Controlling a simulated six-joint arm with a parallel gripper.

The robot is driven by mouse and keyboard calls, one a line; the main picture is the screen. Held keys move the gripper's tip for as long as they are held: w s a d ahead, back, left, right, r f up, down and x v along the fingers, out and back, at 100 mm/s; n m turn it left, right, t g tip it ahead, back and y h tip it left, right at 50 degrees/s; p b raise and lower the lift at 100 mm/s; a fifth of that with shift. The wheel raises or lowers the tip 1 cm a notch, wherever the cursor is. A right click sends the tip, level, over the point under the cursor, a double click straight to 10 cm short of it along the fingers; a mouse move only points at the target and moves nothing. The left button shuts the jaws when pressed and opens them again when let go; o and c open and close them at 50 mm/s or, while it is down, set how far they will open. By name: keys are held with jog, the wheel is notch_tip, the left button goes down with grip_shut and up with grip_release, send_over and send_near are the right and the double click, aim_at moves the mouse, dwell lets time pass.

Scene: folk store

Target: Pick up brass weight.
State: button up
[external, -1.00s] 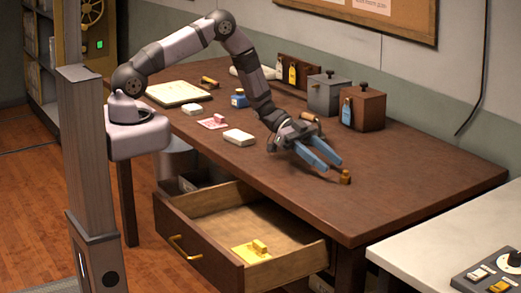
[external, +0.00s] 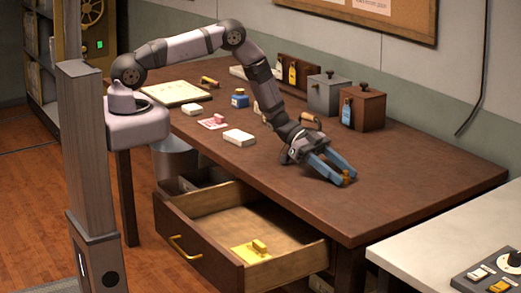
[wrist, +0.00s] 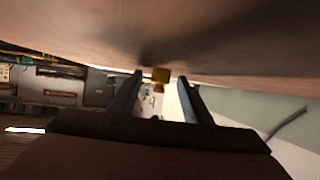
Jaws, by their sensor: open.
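The brass weight (external: 346,178) is a small golden piece standing on the brown desk (external: 420,190) near its right end. My gripper (external: 345,177) is low over the desk, with its blue fingers open and their tips around the weight. In the wrist view, the weight (wrist: 160,76) shows between the tips of the two dark fingers, with my gripper (wrist: 161,82) apart on either side of it. I cannot tell whether either finger touches it. In the external view the fingers partly cover the weight.
An open drawer (external: 178,240) under the desk holds a yellow object (external: 251,251). A brown box (external: 368,108) and a grey box (external: 324,96) stand along the back wall. The desk's right end is clear.

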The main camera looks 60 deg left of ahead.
grip_shut()
jog(key=shift+r, duration=0.15)
notch_tip(320, 180, up, 10)
jog(key=b, duration=0.2)
dwell(0.6)
